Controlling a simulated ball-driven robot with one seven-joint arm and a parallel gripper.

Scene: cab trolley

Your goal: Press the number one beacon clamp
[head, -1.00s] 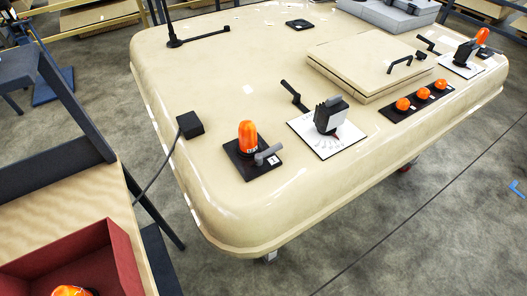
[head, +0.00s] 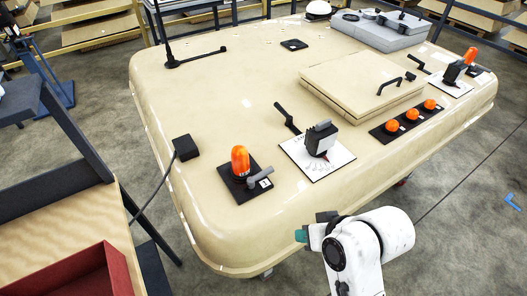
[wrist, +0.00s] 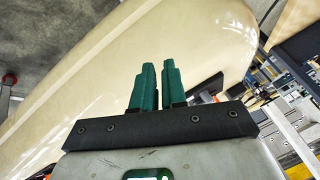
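An orange beacon (head: 240,160) stands upright on a black plate (head: 238,191) near the front left corner of the cream cab panel. A grey clamp lever (head: 259,178) sits at its right side, with a small white label; I cannot read its number. A second orange beacon (head: 471,54) leans at the far right end. My gripper (head: 300,236) is off the panel's front edge, right of and nearer than the clamp, not touching it. In the wrist view its two green fingers (wrist: 158,66) are nearly together with a narrow gap and nothing between them.
A dark lever unit on a white plate (head: 336,166) stands right of the beacon. Beyond are a raised hatch (head: 360,72) with a black handle and a strip of several orange domes (head: 411,114). A black box (head: 185,147) with a cable and a red bin (head: 80,275) are left.

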